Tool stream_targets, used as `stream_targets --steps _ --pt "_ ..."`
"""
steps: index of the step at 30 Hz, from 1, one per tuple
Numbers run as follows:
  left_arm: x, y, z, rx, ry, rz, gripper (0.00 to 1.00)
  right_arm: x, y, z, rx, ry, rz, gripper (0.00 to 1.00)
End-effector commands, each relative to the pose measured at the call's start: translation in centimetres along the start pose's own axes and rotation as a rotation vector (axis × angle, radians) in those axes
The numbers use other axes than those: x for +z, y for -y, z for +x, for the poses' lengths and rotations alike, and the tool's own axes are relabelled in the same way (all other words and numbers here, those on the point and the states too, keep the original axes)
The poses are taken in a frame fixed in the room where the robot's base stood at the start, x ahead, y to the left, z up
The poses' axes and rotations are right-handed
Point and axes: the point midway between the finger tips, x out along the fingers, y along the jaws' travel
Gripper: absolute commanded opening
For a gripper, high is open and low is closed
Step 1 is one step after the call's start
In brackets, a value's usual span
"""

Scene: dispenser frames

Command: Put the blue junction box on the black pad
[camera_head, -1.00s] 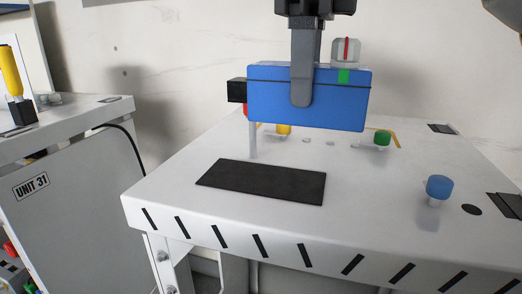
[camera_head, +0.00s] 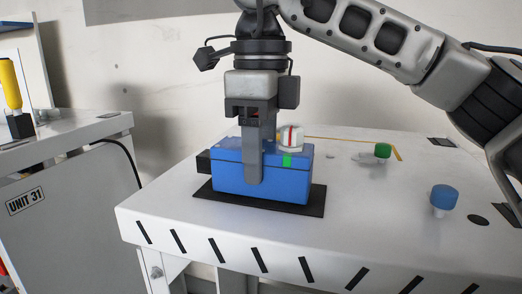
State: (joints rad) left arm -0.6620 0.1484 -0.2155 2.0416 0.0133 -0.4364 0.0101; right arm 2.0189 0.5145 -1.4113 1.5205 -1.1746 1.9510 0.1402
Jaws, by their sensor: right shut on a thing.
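The blue junction box (camera_head: 289,185) sits upright over the black pad (camera_head: 313,206) on the white table. Its base looks level with the pad and appears to rest on it. The pad's rim shows in front of the box and at both sides. My right gripper (camera_head: 253,172) points straight down and is shut on the box, one finger showing against its front face. The other finger is hidden behind the box. My left gripper is not in view.
A gauge with a red mark (camera_head: 291,137) shows at the box's top right. A grey cabinet (camera_head: 75,190) stands at the left, apart from the table.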

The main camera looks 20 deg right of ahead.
Motion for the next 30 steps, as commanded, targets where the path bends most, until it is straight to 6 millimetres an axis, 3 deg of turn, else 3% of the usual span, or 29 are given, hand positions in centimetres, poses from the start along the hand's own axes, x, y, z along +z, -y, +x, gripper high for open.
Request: stream_targets --steps 3,4,5,17,30 --pt "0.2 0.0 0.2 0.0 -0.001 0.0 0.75 0.0 0.0 0.4 0.0 0.0 0.0 0.17" --pt "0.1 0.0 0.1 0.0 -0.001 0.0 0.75 0.0 0.0 0.4 0.0 -0.001 -0.001 0.53" --pt "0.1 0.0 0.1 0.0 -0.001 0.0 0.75 0.0 0.0 0.3 0.0 0.0 0.0 0.59" --pt "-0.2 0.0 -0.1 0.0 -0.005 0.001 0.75 0.0 0.0 -0.6 -0.001 0.001 0.001 0.59" --pt "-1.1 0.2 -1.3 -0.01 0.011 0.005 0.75 0.0 0.0 -9.7 -0.003 0.001 0.002 0.59"
